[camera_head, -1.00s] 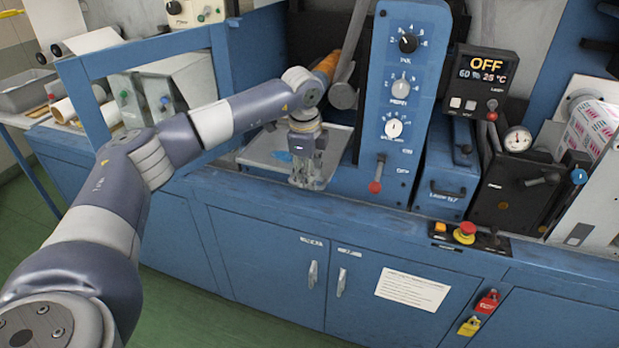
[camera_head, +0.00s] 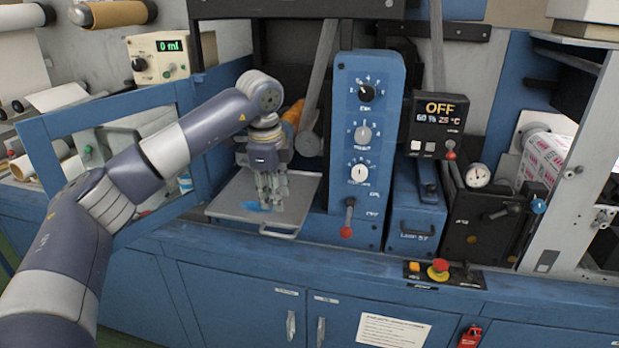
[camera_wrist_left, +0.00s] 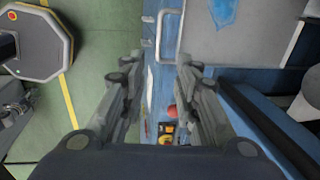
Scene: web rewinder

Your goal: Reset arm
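My left arm reaches in from the left in the head view. Its gripper (camera_head: 268,205) points down in front of the tray (camera_head: 232,192) and covers part of it. In the left wrist view the two fingers (camera_wrist_left: 158,100) stand wide apart with nothing between them.
Right of the gripper stands the blue control panel (camera_head: 366,110) with knobs and a red-tipped lever (camera_head: 346,231). A blue frame (camera_head: 95,117) stands behind my arm. A red stop button (camera_head: 438,266) sits on the front ledge.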

